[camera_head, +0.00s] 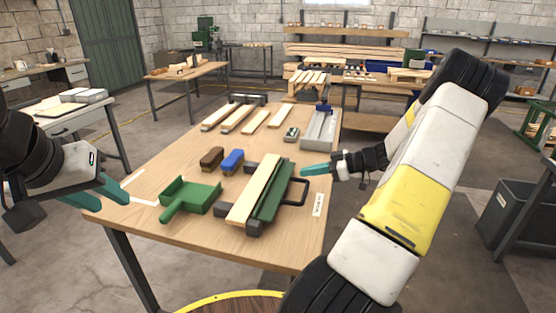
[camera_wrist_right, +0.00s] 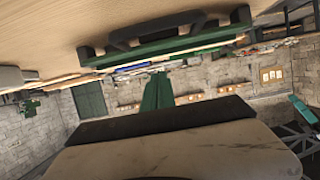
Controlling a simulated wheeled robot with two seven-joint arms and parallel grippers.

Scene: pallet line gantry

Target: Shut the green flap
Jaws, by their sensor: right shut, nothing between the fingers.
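The green flap (camera_head: 273,191) is a long, narrow green panel in a fixture on the wooden table, beside a pale wooden board (camera_head: 254,187). A black loop handle (camera_head: 299,191) stands out on its right side. I cannot tell how far the flap is tilted. The right wrist view shows a long green bar (camera_wrist_right: 165,46) with a black handle (camera_wrist_right: 165,27). My right gripper (camera_head: 303,171) is shut and empty, just beyond and beside the handle, apart from it. Its fingers also show in the wrist view (camera_wrist_right: 157,80). My left gripper (camera_head: 114,203) is open and empty over the table's left edge.
A green dustpan (camera_head: 190,196), a brown brush (camera_head: 211,159) and a blue brush (camera_head: 232,160) lie left of the fixture. Several wood strips (camera_head: 237,120) and a grey metal device (camera_head: 319,130) are at the table's back. A white label (camera_head: 318,204) lies near the right edge.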

